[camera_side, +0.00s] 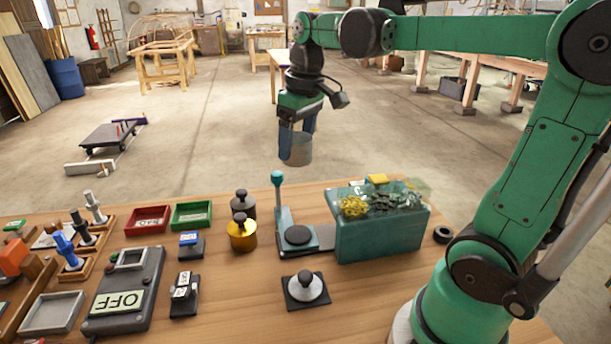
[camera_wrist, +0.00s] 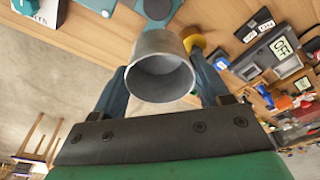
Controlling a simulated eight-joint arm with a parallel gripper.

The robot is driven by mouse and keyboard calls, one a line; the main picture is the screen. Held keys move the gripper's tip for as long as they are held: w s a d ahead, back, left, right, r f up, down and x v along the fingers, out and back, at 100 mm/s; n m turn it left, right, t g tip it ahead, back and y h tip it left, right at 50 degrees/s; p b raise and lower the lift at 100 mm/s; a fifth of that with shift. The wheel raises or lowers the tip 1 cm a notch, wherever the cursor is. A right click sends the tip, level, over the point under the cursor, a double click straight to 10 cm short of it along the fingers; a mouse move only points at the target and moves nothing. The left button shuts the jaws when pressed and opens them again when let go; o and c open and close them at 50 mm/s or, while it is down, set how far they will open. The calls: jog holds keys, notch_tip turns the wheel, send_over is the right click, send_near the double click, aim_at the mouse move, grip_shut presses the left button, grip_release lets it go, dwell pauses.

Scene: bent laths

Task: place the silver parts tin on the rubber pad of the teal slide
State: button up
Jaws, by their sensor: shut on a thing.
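The silver parts tin (camera_side: 297,150) hangs in the air between the blue fingers of my gripper (camera_side: 299,128), beyond the table's far edge in the side view. In the wrist view the tin (camera_wrist: 160,72) sits between both fingers of my gripper (camera_wrist: 160,90), its open mouth facing the camera; the part of it I see inside looks empty. The teal slide (camera_side: 283,222) stands on the table below and nearer the camera, with an upright knobbed lever. Its round dark rubber pad (camera_side: 298,235) is bare. The tin is well apart from it.
A teal bin (camera_side: 380,235) heaped with small parts stands right beside the slide. A brass weight (camera_side: 242,235) and a dark weight (camera_side: 242,206) stand to its left. A knobbed disc on a black square (camera_side: 305,288) lies in front. Red (camera_side: 148,220) and green (camera_side: 192,215) trays lie farther left.

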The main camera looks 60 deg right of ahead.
aim_at(307, 149)
notch_tip(307, 149, down, 16)
jog(key=shift+r, duration=0.2)
dwell(0.4)
jog(key=shift+f, duration=0.15)
jog(key=o, duration=1.3)
jog(key=r, duration=0.4)
jog(key=s+r, duration=0.1)
jog(key=r, duration=0.7)
jog(key=shift+s, duration=0.4)
jog(key=shift+a, duration=0.4)
jog(key=s+a+f+t, duration=0.1)
jog(key=a+f+t, duration=0.1)
jog(key=a+t, duration=0.3)
jog(key=a, duration=0.3)
jog(key=shift+s, duration=0.4)
jog(key=shift+f, duration=0.1)
